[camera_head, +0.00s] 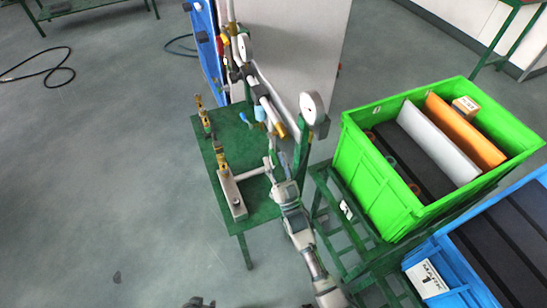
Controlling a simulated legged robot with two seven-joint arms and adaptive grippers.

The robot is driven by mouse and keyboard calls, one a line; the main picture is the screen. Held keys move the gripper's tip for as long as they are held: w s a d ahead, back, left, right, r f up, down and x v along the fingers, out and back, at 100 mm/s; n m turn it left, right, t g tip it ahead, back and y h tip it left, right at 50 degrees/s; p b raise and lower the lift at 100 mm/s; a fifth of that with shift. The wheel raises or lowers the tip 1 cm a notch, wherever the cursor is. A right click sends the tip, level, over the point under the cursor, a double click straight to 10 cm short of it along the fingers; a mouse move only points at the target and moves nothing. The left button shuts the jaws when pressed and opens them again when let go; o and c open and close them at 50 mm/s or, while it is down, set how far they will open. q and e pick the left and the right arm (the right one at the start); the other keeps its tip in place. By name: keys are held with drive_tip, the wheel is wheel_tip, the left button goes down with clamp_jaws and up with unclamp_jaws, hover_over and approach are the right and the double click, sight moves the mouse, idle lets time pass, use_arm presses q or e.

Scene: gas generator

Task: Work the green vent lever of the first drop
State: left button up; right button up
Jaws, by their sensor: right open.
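My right gripper (275,163) reaches up from the lower right, over the right part of a green table (262,211). It is open, close below the pipework with gauges. One round gauge (312,107) is just above and right of it, and another gauge (245,47) is further back. A row of brass fittings (207,125) stands along the table's left side, leading to a grey block (232,194). I cannot single out the green vent lever among the small parts near my fingers. Grey tips of my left gripper (198,302) show at the bottom edge; their opening is unclear.
A green crate (388,208) with panels and a small box stands on a green rack (345,227) at right. A blue crate (462,291) is in front of it. A grey panel (300,45) rises behind the table. The floor at left is mostly clear.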

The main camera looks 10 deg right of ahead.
drive_tip(key=v, duration=1)
drive_tip(key=shift+s+f, duration=0.2)
drive_tip(key=shift+f, duration=0.05)
